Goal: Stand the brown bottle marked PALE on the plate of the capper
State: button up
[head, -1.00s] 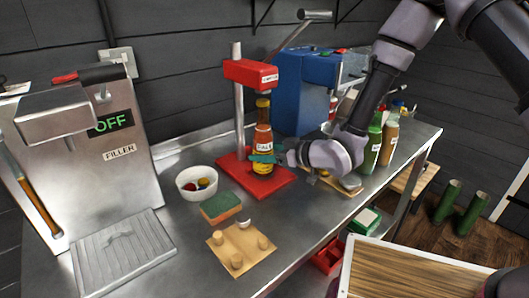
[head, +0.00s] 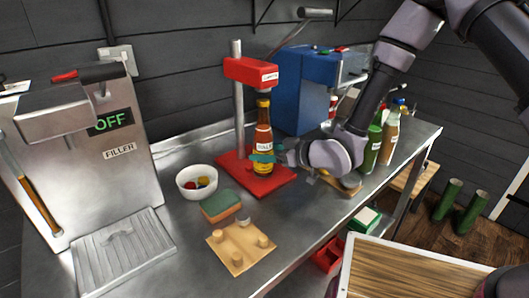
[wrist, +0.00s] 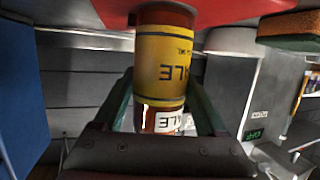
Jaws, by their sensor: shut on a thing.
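The brown bottle (head: 264,138) has a yellow band and a label reading PALE. It is upright over the red plate (head: 250,187) of the capper (head: 251,72), under the capper's red head. Its base looks to be at the plate, though I cannot tell whether it touches. My gripper (head: 264,157) is shut on the bottle from the right, with green fingers around its lower half. In the wrist view the bottle (wrist: 163,62) stands between both fingers, its yellow label facing the camera, with the red plate at the top edge.
A white bowl with caps (head: 197,182), a sponge (head: 221,206) and a wooden peg board (head: 240,247) lie left and in front of the capper. A blue machine (head: 303,92) stands behind. Green and brown bottles (head: 391,133) stand at right. The filler (head: 85,140) is at left.

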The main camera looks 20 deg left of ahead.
jog(key=o, duration=0.9)
